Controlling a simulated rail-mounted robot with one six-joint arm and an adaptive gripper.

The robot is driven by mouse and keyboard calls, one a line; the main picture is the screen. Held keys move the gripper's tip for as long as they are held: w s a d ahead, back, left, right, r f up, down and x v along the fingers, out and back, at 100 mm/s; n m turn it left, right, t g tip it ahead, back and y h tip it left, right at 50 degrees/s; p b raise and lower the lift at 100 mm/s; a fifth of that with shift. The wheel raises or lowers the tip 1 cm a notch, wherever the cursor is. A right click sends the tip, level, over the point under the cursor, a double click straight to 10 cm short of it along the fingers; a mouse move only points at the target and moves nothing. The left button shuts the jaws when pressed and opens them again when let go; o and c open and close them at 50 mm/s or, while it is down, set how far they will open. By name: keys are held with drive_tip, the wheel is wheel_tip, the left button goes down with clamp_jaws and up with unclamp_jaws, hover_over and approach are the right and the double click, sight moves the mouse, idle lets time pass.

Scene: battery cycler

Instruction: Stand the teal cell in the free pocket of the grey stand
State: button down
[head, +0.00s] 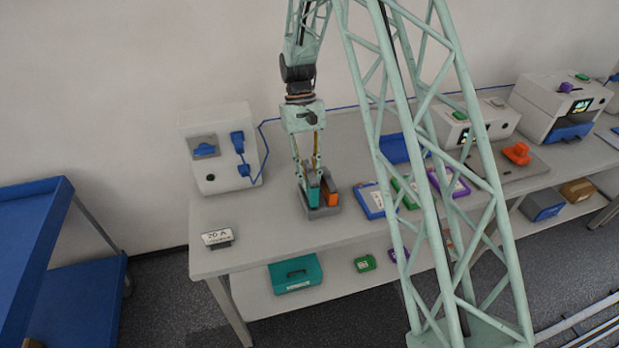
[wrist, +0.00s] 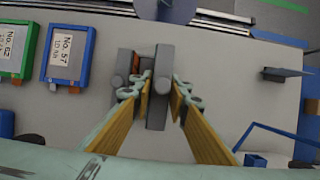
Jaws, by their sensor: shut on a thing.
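The teal cell (head: 314,197) is upright between the fingers of my gripper (head: 312,178) in the head view, at the left pocket of the grey stand (head: 322,213). An orange cell (head: 332,193) stands in the stand's right pocket. In the wrist view my gripper (wrist: 163,92) is shut on the held cell, whose grey top (wrist: 159,75) shows between the fingertips. The orange cell's grey top is to its left. The held cell's top looks larger there. I cannot tell whether its foot rests on the pocket floor.
A blue tray (head: 369,200) and other coloured trays lie to the right of the stand. A white cycler (head: 221,150) with blue plugs and a cable stands at the back left. A "20 A" sign (head: 217,238) stands at the front left.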

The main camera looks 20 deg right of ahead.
drive_tip(key=shift+f+b, duration=0.95)
drive_tip(key=shift+f, duration=1.2)
idle(1.2)
idle(0.4)
drive_tip(key=c, duration=2.4)
unclamp_jaws()
drive_tip(key=shift+r, duration=0.1)
drive_tip(key=shift+v, duration=5.9)
drive_tip(key=shift+r, duration=0.1)
